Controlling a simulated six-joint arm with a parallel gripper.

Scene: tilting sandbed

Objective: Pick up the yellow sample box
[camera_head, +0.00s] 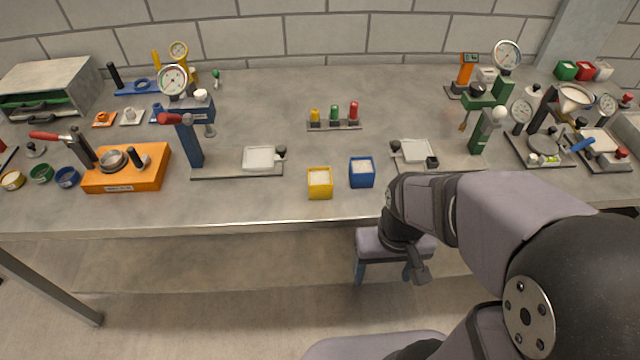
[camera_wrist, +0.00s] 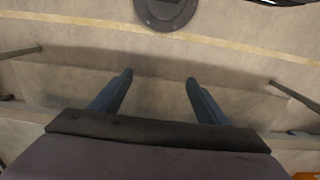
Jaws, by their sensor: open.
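The yellow sample box (camera_head: 320,184) stands upright on the table near its front edge, left of the blue box, with pale grainy material inside. My gripper (camera_head: 383,279) hangs in front of the table edge, lower in the picture and to the right of the yellow box, apart from it. Its two blue fingers point down, spread and empty. In the wrist view the fingers of my gripper (camera_wrist: 159,77) are wide apart with only floor between them. The yellow box does not show in the wrist view.
The blue box (camera_head: 362,174) stands close to the right of the yellow box. A rack with coloured pegs (camera_head: 334,124) is behind them. A blue press (camera_head: 190,140) with a pale tray is to the left, a green one (camera_head: 479,135) to the right. The table's front strip is clear.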

